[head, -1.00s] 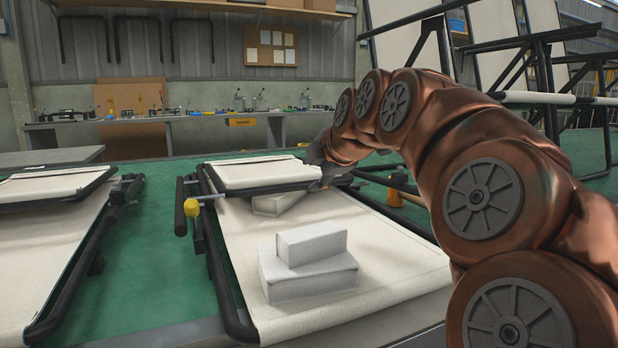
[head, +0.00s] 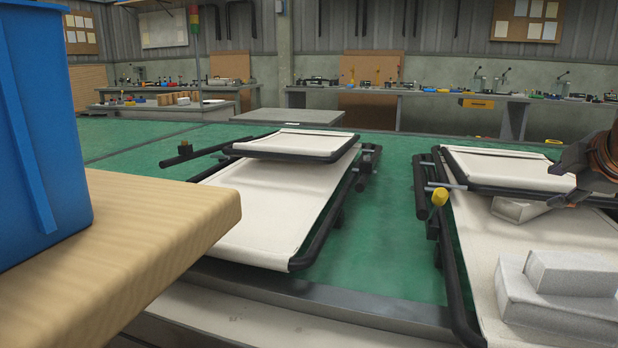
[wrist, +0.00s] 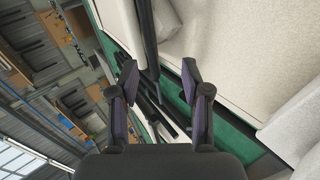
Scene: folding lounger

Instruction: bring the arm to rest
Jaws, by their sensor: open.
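My gripper (wrist: 160,85) shows in the wrist view with its two fingers spread apart and nothing between them. In the head view my gripper (head: 568,190) is at the right edge, partly cut off, by the raised section's right end of the right lounger (head: 475,265). I cannot tell whether it touches the frame. The lounger has cream fabric, black tubes and a yellow knob (head: 440,197). Pale grey blocks (head: 565,290) lie stacked on its fabric, and another grey block (head: 518,209) is under the raised section. Most of my arm is out of view.
A second lounger (head: 265,235) lies to the left on the green surface (head: 385,255), with a clear strip between them. A blue bin (head: 45,130) stands on a wooden top (head: 150,230) at the near left. Workbenches (head: 400,98) line the back wall.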

